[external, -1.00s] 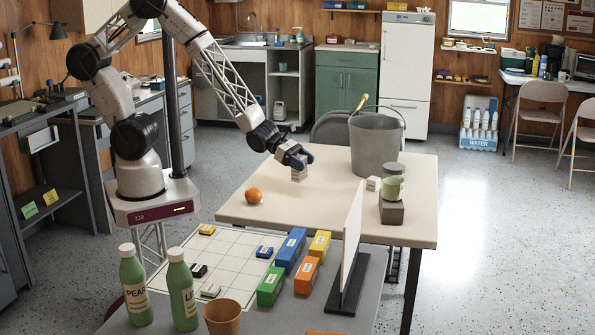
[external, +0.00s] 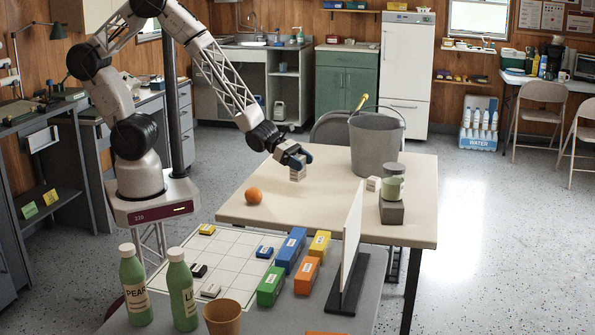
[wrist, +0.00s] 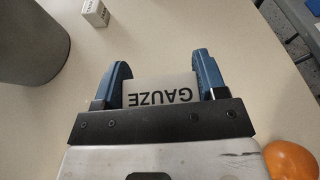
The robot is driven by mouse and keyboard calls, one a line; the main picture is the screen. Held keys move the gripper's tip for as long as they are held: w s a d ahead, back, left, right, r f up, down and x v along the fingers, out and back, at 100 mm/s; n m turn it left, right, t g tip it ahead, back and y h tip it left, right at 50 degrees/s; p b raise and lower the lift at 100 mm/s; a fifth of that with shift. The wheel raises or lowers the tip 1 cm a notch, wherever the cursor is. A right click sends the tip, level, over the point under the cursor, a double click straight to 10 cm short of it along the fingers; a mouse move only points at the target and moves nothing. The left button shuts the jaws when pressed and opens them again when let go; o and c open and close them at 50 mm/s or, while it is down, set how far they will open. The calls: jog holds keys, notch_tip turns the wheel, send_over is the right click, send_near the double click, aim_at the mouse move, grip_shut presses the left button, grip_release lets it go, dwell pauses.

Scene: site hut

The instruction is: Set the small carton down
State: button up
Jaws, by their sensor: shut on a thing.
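The small carton (wrist: 160,90) is a pale box with the word GAUZE on it, upside down in the wrist view. My gripper (wrist: 160,80) is shut on it, with one blue finger on each side. In the external view the carton (external: 298,174) hangs below my gripper (external: 297,160), over the cream table (external: 330,213). I cannot tell whether its underside touches the table top.
An orange (external: 253,196) lies left of the carton. A grey bucket (external: 376,145) stands to the right, with a second small white box (external: 373,184) beside it. A jar (external: 391,182) sits on a grey block (external: 391,211). The table's front middle is clear.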

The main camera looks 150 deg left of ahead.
jog(key=w+d+m+t+h, duration=0.1)
jog(key=w+d+m+h, duration=0.5)
jog(key=d+m+h, duration=0.4)
jog(key=shift+w+d+m+h, duration=0.15)
jog(key=shift+d+m+h, duration=0.2)
jog(key=shift+h, duration=0.95)
jog(key=shift+a, duration=0.15)
jog(key=w+a+f, duration=0.1)
jog(key=w+a, duration=0.8)
jog(key=w, duration=0.3)
jog(key=shift+w+a+f, duration=0.2)
jog(key=shift+w+a, duration=0.1)
jog(key=shift+a, duration=0.1)
jog(key=shift+f, duration=1.75)
jog(key=shift+f, duration=0.15)
